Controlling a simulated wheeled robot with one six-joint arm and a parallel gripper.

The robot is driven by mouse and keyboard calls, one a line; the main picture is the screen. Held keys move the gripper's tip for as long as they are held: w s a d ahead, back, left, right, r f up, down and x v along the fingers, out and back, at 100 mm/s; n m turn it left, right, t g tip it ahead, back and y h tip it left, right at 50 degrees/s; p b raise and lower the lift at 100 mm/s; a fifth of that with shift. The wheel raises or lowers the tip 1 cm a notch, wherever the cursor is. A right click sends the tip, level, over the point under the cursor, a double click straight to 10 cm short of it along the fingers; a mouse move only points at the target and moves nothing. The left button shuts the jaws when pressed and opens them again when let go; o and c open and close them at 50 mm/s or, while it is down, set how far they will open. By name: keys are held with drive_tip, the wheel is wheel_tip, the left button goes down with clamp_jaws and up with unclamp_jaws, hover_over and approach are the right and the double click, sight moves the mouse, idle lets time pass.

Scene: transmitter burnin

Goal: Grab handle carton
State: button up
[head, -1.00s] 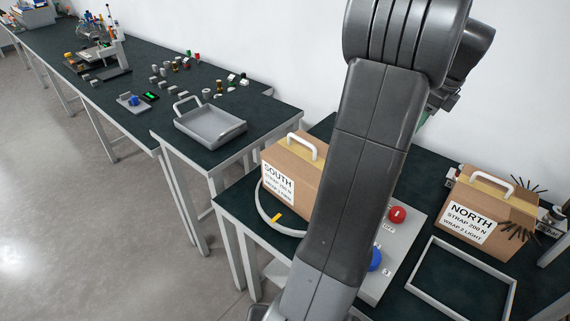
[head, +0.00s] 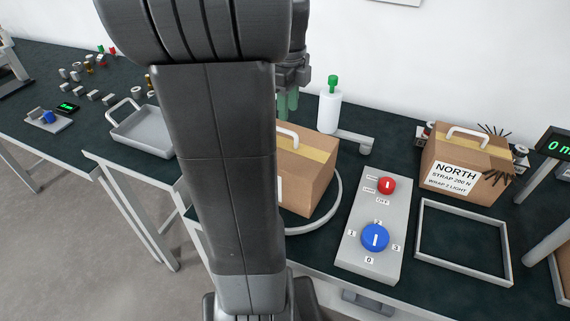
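The carton labelled SOUTH (head: 312,180) stands on a round ring on the table, partly hidden by my arm. Its white handle (head: 290,133) shows on top. A second carton labelled NORTH (head: 480,162), with a white handle (head: 468,132), stands at the right behind a rectangular frame. My gripper (head: 289,104) shows only in part beside my arm. Its greenish fingers hang above the SOUTH carton's handle and appear apart from it. My arm hides much of the gripper, so its opening is unclear.
A control panel (head: 355,220) with red and blue knobs stands between the cartons. An empty rectangular frame (head: 464,270) lies at the right. A white bottle (head: 330,110) with a green top stands behind. A grey tray (head: 145,132) sits on the left table.

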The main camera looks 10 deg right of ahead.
wheel_tip(320, 180, down, 8)
drive_tip(key=shift+a+f, duration=0.1)
clamp_jaws()
idle(0.4)
idle(1.3)
